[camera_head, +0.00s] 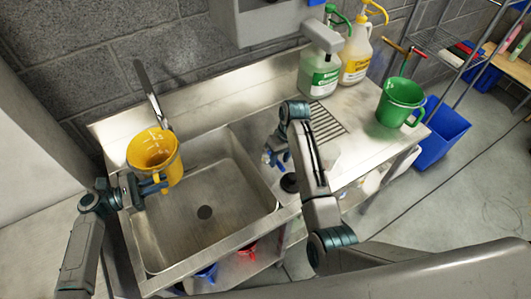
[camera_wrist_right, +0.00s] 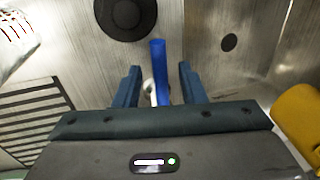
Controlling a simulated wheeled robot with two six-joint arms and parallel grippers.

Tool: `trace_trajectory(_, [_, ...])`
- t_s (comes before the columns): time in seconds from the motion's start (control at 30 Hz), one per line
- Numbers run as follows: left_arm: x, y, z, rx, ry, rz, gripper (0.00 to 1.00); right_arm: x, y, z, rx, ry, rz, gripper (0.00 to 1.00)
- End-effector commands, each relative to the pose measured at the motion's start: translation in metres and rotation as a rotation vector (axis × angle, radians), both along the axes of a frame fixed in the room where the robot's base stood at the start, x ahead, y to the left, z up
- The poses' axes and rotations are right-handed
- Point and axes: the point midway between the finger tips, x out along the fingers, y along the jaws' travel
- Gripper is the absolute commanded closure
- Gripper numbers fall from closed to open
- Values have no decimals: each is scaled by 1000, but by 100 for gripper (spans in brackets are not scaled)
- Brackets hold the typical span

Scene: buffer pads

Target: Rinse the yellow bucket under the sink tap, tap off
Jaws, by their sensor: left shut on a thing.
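The yellow bucket (camera_head: 172,166) is upright above the left back part of the steel sink (camera_head: 230,212), below the end of the grey tap (camera_head: 148,88). I cannot make out running water. My left gripper (camera_head: 158,184) is shut on the bucket at its near side. My right gripper (camera_wrist_right: 160,88) is over the right rim of the sink. Its fingers are apart, with a slim blue lever (camera_wrist_right: 158,62) between them and gaps on both sides. The bucket's yellow edge also shows in the right wrist view (camera_wrist_right: 300,118).
A green jug (camera_head: 399,103) stands at the counter's right end. A green-labelled bottle (camera_head: 320,78) and a yellow-labelled bottle (camera_head: 356,58) stand at the back. A black round fitting (camera_head: 289,183) is beside the sink. A blue bin (camera_head: 440,135) is on the floor at right.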

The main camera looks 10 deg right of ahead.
Motion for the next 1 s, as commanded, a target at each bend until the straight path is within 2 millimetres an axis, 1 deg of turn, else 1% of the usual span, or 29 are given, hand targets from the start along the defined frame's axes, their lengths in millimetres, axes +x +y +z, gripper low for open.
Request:
trace_trajectory(0.13, [0, 0, 1, -1, -1, 0, 100, -5, -1, -7, 0, 1, 0, 63])
trace_trajectory(0.37, [0, 0, 0, -1, -1, 0, 100, -5, -1, -7, 0, 0, 0, 63])
trace_trajectory(0.4, [0, 0, 0, -1, -1, 0, 100, -5, -1, -7, 0, 0, 0, 67])
trace_trajectory(0.57, [0, 0, 0, -1, -1, 0, 100, -5, -1, -7, 0, 0, 0, 98])
trace_trajectory(0.6, [0, 0, 0, -1, -1, 0, 100, -5, -1, -7, 0, 0, 1, 100])
trace_trajectory(0.87, [0, 0, -2, -1, -1, 0, 100, -2, -1, -8, 0, -1, 5, 100])
trace_trajectory(1.0, [0, 0, -10, -1, -1, 0, 100, 9, -3, -9, 0, -3, 28, 100])
